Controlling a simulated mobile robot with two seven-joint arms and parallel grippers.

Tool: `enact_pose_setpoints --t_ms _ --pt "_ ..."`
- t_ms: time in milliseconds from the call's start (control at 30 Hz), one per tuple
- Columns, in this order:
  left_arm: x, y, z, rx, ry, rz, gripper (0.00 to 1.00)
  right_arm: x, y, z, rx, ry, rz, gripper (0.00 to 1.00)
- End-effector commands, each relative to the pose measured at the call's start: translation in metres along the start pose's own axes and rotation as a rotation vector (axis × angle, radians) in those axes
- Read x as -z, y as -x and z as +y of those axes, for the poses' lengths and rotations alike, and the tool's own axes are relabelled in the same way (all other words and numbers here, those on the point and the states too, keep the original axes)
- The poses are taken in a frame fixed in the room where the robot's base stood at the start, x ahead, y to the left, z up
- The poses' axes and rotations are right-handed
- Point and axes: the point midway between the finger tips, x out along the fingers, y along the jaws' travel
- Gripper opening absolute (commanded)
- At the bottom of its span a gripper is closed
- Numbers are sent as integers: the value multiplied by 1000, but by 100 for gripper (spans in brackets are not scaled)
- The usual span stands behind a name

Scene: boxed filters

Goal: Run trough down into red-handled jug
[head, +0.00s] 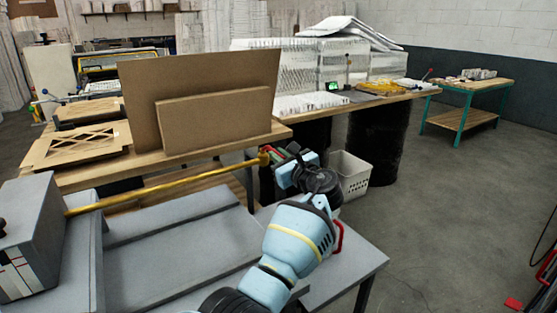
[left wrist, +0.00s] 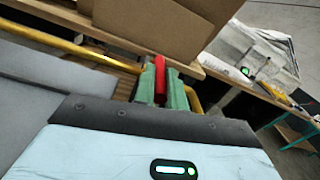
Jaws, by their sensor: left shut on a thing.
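My left gripper (head: 270,153) is shut on a red grip piece (left wrist: 160,79), which sits between its green fingers in the left wrist view. A long yellow bar (head: 165,186) runs from a grey box (head: 30,225) at the left to the gripper, and yellow shows on both sides of the fingers in the left wrist view. The bar lies above a grey bench top (head: 180,255) with a raised strip. A red curved piece (head: 338,238) shows beside my left arm; I cannot tell what it belongs to. I make out no trough or jug. My right gripper is not in view.
A wooden table (head: 200,168) behind carries brown boards (head: 200,95) close to the gripper. A white basket (head: 350,175) stands on the floor beyond. A long table (head: 400,97) holds stacked white filters. The floor at right is mostly clear.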

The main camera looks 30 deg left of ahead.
Motion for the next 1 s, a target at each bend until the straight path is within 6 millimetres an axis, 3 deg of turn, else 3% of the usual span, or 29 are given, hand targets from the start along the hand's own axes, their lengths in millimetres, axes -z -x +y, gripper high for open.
enact_pose_setpoints --t_ms 600,633,800,1000 --pt "0 0 0 -46 1 -6 0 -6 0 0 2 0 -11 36" --pt "0 0 0 -46 1 -6 14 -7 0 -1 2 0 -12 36" --pt "0 0 -1 -44 0 -6 34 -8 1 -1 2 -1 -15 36" --pt "0 0 -1 -44 0 -6 34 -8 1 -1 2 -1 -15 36"
